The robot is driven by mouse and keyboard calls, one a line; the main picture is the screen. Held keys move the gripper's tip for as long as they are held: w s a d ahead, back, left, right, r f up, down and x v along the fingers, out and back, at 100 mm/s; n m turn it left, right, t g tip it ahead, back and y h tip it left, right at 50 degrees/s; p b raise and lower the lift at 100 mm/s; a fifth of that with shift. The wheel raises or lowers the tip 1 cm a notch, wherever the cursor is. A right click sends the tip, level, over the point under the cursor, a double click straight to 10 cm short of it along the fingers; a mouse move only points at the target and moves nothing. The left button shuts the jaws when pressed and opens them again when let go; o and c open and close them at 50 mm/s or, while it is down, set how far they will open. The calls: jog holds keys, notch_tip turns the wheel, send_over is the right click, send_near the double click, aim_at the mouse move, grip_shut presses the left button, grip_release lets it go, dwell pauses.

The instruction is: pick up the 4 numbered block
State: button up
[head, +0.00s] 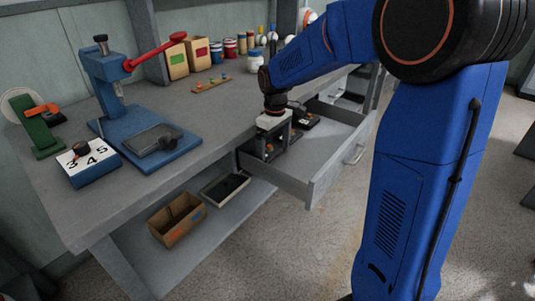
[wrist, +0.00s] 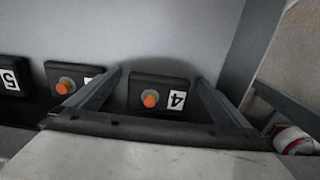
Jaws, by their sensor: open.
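The 4 block (wrist: 150,83) is a dark block with an orange knob and a white label reading 4. It lies in the open drawer (head: 338,148), right of centre in the wrist view. My gripper (wrist: 158,76) is open, with one finger on each side of the 4 block. I cannot tell whether the fingers touch it. In the head view my gripper (head: 275,140) points down into the drawer and hides part of the blocks there.
In the wrist view, another dark knobbed block (wrist: 68,80) sits left of the left finger, its label partly hidden. A 5 block (wrist: 12,78) is at the left edge. The drawer wall (wrist: 252,45) is close on the right. A blue press (head: 150,140) stands on the bench.

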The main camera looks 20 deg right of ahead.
jog(key=c, duration=1.2)
jog(key=shift+r, duration=0.1)
